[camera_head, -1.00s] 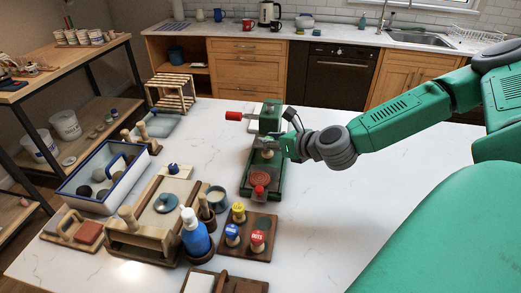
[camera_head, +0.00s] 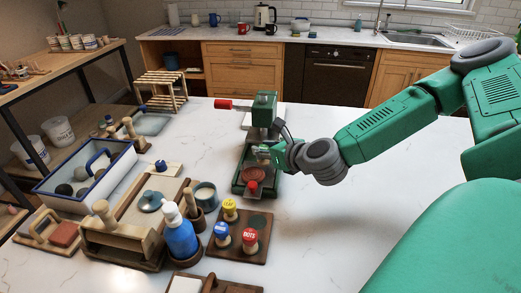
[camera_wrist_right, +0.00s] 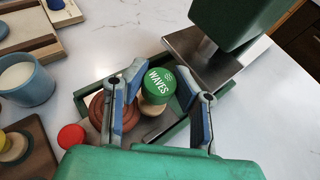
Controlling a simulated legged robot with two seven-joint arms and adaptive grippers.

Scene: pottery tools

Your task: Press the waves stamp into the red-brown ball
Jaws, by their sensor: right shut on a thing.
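The waves stamp (camera_wrist_right: 158,82) has a green cap reading WAVES and a pale body. My right gripper (camera_wrist_right: 160,96) is shut on it, a finger on each side. In the head view my right gripper (camera_head: 264,153) is over the green tray, and the stamp there is mostly hidden. The red-brown clay (camera_head: 254,174) lies on the tray just in front of the gripper and looks flat and round. In the right wrist view the clay (camera_wrist_right: 98,108) is left of the stamp, partly behind a finger. Whether the stamp's underside touches anything is hidden. My left gripper is not in view.
The green press (camera_head: 263,110) with a red handle stands behind the gripper. A red knob (camera_head: 252,187) is at the tray's front. The stamp board (camera_head: 258,248) holds yellow, blue and red stamps. A blue bottle (camera_head: 180,238) and a cup (camera_head: 206,193) stand left. The table is clear on the right.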

